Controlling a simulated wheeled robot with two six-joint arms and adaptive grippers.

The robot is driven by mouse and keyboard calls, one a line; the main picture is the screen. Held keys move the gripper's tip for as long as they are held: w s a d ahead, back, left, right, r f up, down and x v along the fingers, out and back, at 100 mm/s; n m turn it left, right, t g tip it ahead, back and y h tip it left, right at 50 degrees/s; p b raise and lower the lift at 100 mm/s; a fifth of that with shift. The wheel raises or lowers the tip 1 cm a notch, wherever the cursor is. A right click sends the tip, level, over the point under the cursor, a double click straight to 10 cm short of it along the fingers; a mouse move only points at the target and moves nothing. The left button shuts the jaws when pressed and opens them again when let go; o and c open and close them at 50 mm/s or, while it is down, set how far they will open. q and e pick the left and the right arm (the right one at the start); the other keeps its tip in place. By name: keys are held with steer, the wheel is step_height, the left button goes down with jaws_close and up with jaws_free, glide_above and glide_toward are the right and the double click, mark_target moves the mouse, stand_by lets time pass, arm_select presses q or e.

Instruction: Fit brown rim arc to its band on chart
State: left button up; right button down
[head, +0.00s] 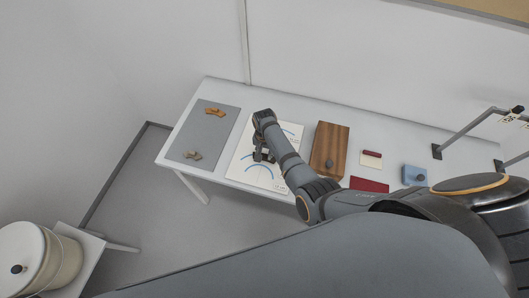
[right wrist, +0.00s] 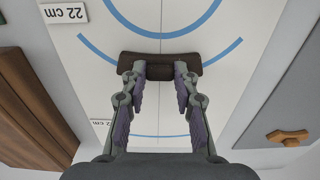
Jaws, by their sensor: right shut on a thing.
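The brown rim arc (right wrist: 160,66) is a dark, slightly curved piece. In the right wrist view it lies across the middle of a blue curved band (right wrist: 225,53), whose two ends show on either side of it. I cannot tell whether it touches the chart or hangs just above. The white chart (right wrist: 262,25) carries several blue bands and also lies on the table in the head view (head: 241,168). My right gripper (right wrist: 160,76) is shut on the brown rim arc; in the head view it is over the chart (head: 263,155), where the arc is hard to make out. My left gripper is out of view.
Red and cream blocks (head: 371,158) and a blue box (head: 414,175) lie further right.

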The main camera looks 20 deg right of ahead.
mark_target(265, 155)
steer(key=c, duration=0.9)
jaws_free()
steer(key=shift+c, duration=0.2)
steer(key=o, duration=0.5)
step_height(265, 155, up, 8)
steer(key=p, duration=0.8)
steer(key=shift+r+p, duration=0.1)
steer(key=shift+p, duration=0.25)
